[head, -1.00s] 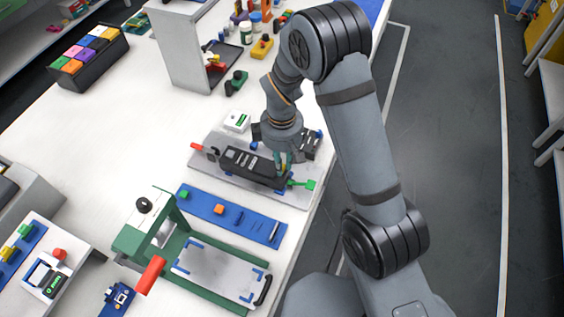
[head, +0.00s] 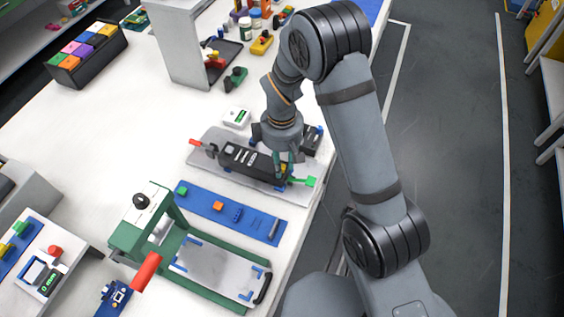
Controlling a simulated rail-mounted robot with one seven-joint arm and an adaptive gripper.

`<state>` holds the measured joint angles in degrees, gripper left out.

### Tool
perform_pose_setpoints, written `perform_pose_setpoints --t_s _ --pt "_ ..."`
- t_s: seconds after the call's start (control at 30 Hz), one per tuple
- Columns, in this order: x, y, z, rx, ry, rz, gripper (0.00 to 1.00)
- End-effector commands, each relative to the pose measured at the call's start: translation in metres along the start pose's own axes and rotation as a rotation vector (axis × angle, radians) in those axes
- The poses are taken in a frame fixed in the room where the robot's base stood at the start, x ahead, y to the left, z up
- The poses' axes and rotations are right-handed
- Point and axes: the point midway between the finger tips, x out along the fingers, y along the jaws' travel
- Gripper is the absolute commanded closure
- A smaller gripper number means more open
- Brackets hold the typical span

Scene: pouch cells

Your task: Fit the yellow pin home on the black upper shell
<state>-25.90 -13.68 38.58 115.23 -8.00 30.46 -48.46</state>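The black upper shell (head: 245,158) lies lengthwise on a grey plate on the white bench, in the middle of the head view. A small yellow spot that looks like the yellow pin (head: 284,168) shows at the shell's right end, between or beside my fingers. My gripper (head: 286,172) points down over that right end of the shell. The fingers partly hide the pin and the spot beneath it. The view is too small to tell whether the fingers are closed on the pin or how deep the pin sits.
A green clamp (head: 308,181) is at the plate's right end, and a red-handled clamp (head: 197,143) is at its left. In front lie a blue strip (head: 200,200) with small parts and a green press frame (head: 205,287). A white device (head: 236,117) stands behind the plate.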

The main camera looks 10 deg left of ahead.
Motion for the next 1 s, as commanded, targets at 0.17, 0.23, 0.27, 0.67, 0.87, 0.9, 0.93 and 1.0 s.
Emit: perform_pose_setpoints --t_s 0.17,0.23,0.27,0.67,0.87,0.9,0.93,1.0 --pt "0.000 0.000 0.000 -0.001 0.000 0.000 0.62" --pt "0.000 0.000 0.000 -0.001 0.000 0.000 0.62" --pt "0.000 0.000 0.000 -0.001 0.000 0.000 0.62" --pt "-0.025 0.001 -0.001 -0.001 0.004 0.004 0.62" --pt "-0.069 0.001 -0.001 0.000 0.006 0.005 0.62" --pt "-0.077 0.002 -0.002 -0.001 0.006 0.005 0.62" --pt "-0.083 0.001 -0.001 -0.001 0.005 0.005 0.62" --pt "-0.095 0.001 -0.001 0.001 0.004 0.003 0.62"
